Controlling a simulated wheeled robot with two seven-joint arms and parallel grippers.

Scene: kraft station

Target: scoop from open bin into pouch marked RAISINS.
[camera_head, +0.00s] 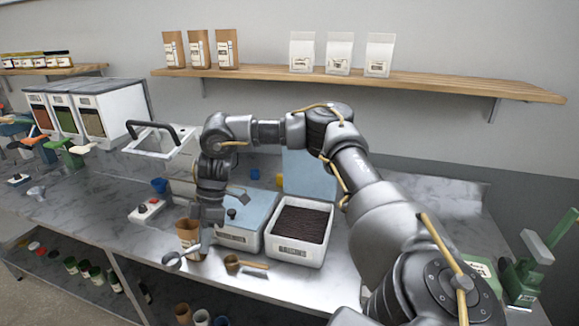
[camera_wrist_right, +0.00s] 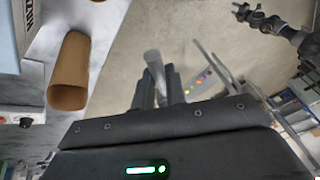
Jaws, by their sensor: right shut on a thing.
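The open bin (camera_head: 272,243) is a white box of dark, raisin-like bits, with its light blue lid raised behind it. My right gripper (camera_head: 207,215) is left of the bin and shut on a grey scoop. The scoop's round bowl (camera_head: 172,258) hangs low near the bench's front edge. Its pale handle (camera_wrist_right: 153,62) shows between the fingers (camera_wrist_right: 160,92) in the right wrist view. A brown kraft pouch (camera_head: 187,233) stands open beside the scoop. It also shows in the wrist view (camera_wrist_right: 68,75). Its label is unreadable here. I cannot see whether the scoop's bowl is loaded.
A closed bin with a blue lid (camera_head: 247,213) stands between gripper and open bin. A small brown scoop (camera_head: 245,263) lies on the bench in front. A red-button box (camera_head: 147,210) and blue cup (camera_head: 159,185) are left. A dark jointed arm (camera_wrist_right: 272,24) shows in the wrist view.

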